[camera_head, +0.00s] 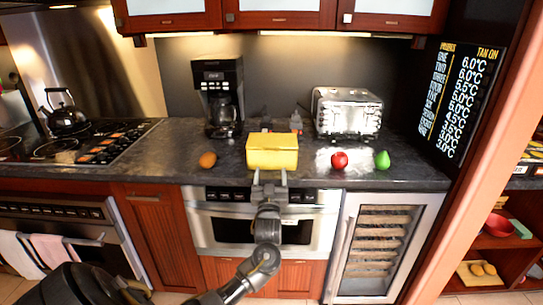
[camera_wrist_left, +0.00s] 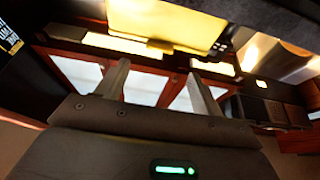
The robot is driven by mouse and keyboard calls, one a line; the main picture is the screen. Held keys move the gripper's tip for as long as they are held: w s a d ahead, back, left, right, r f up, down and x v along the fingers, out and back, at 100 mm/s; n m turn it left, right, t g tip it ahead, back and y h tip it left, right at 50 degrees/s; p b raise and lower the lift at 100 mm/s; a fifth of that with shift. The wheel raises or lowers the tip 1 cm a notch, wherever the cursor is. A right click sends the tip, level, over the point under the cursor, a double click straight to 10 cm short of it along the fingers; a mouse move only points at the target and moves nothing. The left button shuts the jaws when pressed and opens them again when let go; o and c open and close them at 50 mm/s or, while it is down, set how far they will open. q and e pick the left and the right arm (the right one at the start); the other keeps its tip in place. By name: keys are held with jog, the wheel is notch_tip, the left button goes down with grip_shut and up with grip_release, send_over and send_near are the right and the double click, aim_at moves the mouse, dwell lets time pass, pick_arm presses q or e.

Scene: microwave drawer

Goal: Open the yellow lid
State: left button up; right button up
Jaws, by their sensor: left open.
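A yellow lid (camera_head: 272,143) sits on a boxy yellow object at the front edge of the dark counter, in the middle of the head view. A yellow surface also shows at the top of the left wrist view (camera_wrist_left: 168,20). My left gripper (camera_head: 270,176) is just in front of and below the yellow box, fingers pointing up toward it. In the left wrist view my left gripper (camera_wrist_left: 158,68) has its fingers apart with nothing between them. Contact with the box cannot be told. My right gripper is not in view.
The counter (camera_head: 225,170) also holds an orange fruit (camera_head: 208,160), a coffee maker (camera_head: 219,95), a toaster (camera_head: 347,112), a red apple (camera_head: 339,161) and a green fruit (camera_head: 383,159). A drawer microwave (camera_head: 215,213) is below the counter, close to my left arm.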

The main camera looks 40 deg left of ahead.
aim_at(272, 152)
pick_arm(q)
jog(key=p+x, duration=0.1)
jog(key=x, duration=0.7)
jog(key=shift+w+a, duration=0.15)
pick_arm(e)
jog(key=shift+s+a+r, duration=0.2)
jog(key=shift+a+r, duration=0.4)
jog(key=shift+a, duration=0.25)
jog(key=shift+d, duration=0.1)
